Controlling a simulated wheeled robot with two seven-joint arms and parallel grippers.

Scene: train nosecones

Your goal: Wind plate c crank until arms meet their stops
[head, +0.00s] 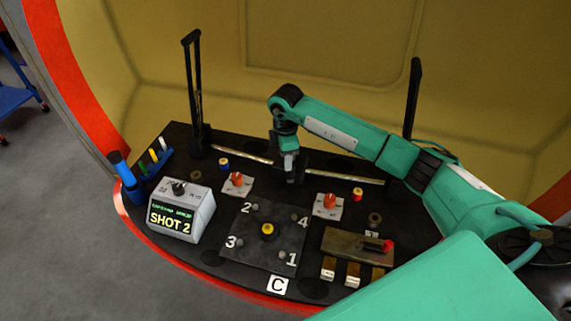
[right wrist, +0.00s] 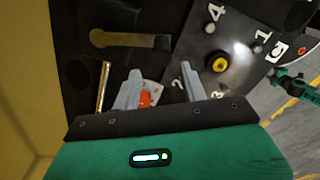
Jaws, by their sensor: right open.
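The plate with the C label (head: 278,285) is a dark square (head: 262,258) with numbered corners and a yellow centre knob. My right gripper (head: 291,177) is over the console behind this plate; its jaws are open and empty. In the right wrist view, a brass bar with a dark end (right wrist: 130,39), which looks like a crank, lies ahead of the open fingers (right wrist: 158,85), not between them. In the head view I cannot make it out behind the gripper. Black upright arms (head: 195,90) stand at left and right (head: 413,95).
A grey box (head: 181,212) reading SHOT 2 stands left of the plate. Red knobs on white plates stand behind it, at left (head: 237,180) and right (head: 330,201). A brass panel with a red-ended lever (head: 357,243) is at right. A yellow shell wall closes the back.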

